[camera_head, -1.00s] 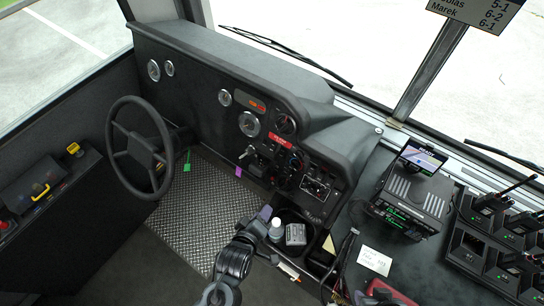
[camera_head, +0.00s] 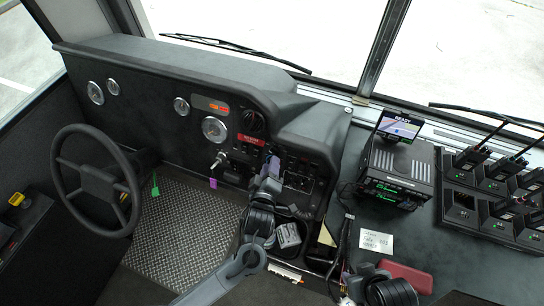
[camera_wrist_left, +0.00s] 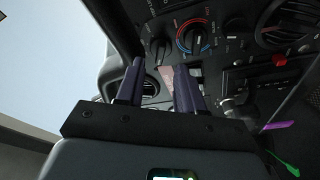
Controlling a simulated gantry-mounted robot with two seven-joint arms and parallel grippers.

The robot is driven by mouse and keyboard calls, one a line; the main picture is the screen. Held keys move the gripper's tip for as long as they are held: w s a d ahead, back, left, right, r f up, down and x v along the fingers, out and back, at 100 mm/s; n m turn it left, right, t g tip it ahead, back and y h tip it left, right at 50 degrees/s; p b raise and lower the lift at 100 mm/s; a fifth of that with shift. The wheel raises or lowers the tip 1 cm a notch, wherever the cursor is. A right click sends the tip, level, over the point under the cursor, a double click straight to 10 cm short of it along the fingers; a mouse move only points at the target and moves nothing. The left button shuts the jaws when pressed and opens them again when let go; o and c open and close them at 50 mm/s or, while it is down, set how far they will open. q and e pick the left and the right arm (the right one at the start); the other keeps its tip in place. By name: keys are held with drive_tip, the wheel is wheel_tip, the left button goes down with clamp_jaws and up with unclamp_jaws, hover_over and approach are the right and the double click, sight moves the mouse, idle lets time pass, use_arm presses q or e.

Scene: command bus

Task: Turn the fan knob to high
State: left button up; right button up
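The heater control panel (camera_wrist_left: 210,18) shows at the top of the left wrist view. One dark knob (camera_wrist_left: 195,40) has a red and blue ring, and another dark knob (camera_wrist_left: 158,48) sits to its left. Labels are too small to read, so I cannot tell for certain which is the fan knob or its setting. My left gripper (camera_wrist_left: 158,85) is open, its two purple-grey fingers apart with nothing between them. Its tips are close below the knobs, apparently not touching. In the head view my left gripper (camera_head: 272,168) covers part of the dash panel.
The steering wheel (camera_head: 98,180) stands at the left. The radio unit (camera_head: 400,170) with a small screen and a rack of handheld radios (camera_head: 495,205) are at the right. A white note (camera_head: 376,241) lies on the console. A key (camera_head: 218,162) sticks out of the dash.

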sight(274, 152)
use_arm(q)
drive_tip(key=shift+x, duration=2.2)
clamp_jaws()
